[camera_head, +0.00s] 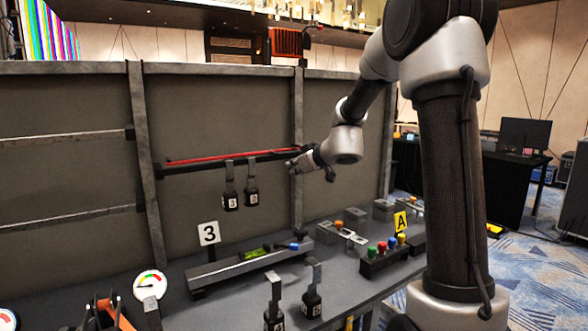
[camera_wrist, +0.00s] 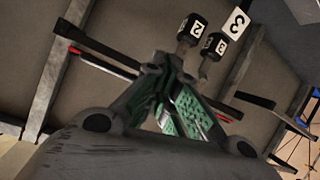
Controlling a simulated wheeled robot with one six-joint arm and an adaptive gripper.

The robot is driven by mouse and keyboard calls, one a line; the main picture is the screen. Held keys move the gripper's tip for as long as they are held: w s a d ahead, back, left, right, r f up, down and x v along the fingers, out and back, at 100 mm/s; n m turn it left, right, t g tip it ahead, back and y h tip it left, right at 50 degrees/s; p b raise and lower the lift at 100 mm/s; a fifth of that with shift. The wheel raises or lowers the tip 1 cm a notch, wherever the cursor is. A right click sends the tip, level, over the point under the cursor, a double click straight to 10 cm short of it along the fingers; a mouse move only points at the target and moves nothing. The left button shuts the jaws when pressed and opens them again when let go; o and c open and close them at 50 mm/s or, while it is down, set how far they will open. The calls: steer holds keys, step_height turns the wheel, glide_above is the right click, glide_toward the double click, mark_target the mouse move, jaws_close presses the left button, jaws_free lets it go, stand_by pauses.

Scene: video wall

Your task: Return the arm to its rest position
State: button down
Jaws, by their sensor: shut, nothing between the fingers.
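My arm (camera_head: 448,150) stands at the right of the head view and reaches left over the bench. My gripper (camera_head: 300,166) is at its end, in front of the grey back panel, close to the right end of the rail with the red strip (camera_head: 225,156). In the head view I cannot tell whether it touches the rail. In the wrist view my gripper (camera_wrist: 166,62) has its green-padded fingers drawn together at the tips, with nothing between them. Two black hanging weights with white labels (camera_head: 230,200) (camera_head: 251,196) hang from the rail, left of my gripper.
Below on the bench are a sign "3" (camera_head: 209,234), a track (camera_head: 245,266), a button box (camera_head: 385,257), a sign "A" (camera_head: 401,222) and a dial (camera_head: 150,284). Two more weights (camera_head: 274,314) (camera_head: 312,300) stand near the front. Open air lies between gripper and bench.

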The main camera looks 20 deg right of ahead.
stand_by(0.3)
steer(key=s+a+f+m+g+y, duration=0.1)
steer(key=s+f+m+g, duration=0.25)
steer(key=s, duration=0.75)
steer(key=s+a+f+m+g, duration=0.1)
steer(key=s+f+m+g, duration=0.25)
steer(key=s, duration=0.75)
steer(key=s+d+r+h, duration=0.2)
steer(key=s+d, duration=0.1)
steer(key=s, duration=0.7)
steer(key=s+d+r+n+g+h, duration=0.1)
steer(key=s+d+r+h, duration=0.1)
steer(key=s, duration=0.8)
steer(key=shift+s+d+r+h, duration=0.25)
steer(key=shift+d+r+h, duration=0.15)
steer(key=shift+d+r, duration=0.15)
